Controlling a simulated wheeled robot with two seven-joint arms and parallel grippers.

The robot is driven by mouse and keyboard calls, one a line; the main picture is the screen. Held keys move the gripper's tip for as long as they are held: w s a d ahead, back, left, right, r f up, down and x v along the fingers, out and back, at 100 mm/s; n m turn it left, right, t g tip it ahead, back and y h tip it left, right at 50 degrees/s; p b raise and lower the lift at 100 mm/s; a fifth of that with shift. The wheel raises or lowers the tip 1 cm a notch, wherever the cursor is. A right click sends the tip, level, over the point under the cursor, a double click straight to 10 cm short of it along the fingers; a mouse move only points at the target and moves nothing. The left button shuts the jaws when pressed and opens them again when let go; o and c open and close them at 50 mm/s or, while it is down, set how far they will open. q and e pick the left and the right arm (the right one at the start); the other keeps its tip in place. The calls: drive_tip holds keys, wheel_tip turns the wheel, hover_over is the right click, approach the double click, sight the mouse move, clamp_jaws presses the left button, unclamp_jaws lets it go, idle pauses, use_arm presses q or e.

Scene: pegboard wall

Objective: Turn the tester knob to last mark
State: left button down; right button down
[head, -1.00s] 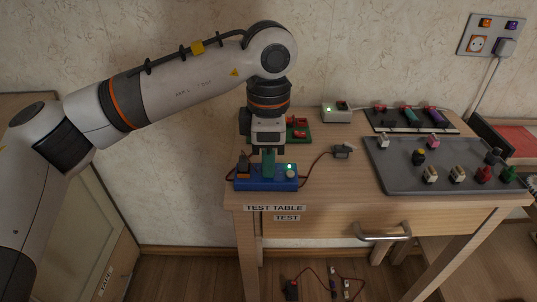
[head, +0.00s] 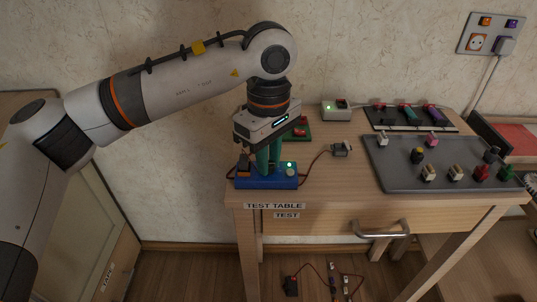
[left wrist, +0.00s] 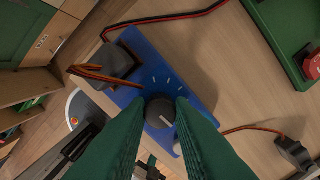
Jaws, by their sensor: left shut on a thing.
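The blue tester (head: 266,183) sits on the front left of the test table, with a lit green light on its right part. In the left wrist view the tester (left wrist: 150,62) shows white tick marks in an arc beside a dark grey round knob (left wrist: 160,113). My left gripper (head: 268,167) points straight down over the tester. Its green fingers (left wrist: 161,106) are shut on the knob, one on each side. The fingers hide part of the knob and tester. I cannot tell for sure which mark the knob points at. My right gripper is not in view.
A grey tray (head: 390,182) with several small coloured parts lies to the right. A small dark connector (head: 341,149) on a red wire lies beside the tester. A green board with a red part (left wrist: 308,64) is close behind the gripper. A drawer handle (head: 383,229) juts out in front.

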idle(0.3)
use_arm(q)
drive_tip(key=c, duration=1.3)
unclamp_jaws()
drive_tip(key=shift+o, duration=0.2)
wheel_tip(320, 180, up, 7)
drive_tip(key=shift+f+p, duration=0.2)
drive_tip(key=shift+p, duration=0.45)
wheel_tip(320, 180, up, 5)
drive_tip(key=shift+r+p, duration=0.2)
drive_tip(key=shift+p, duration=0.25)
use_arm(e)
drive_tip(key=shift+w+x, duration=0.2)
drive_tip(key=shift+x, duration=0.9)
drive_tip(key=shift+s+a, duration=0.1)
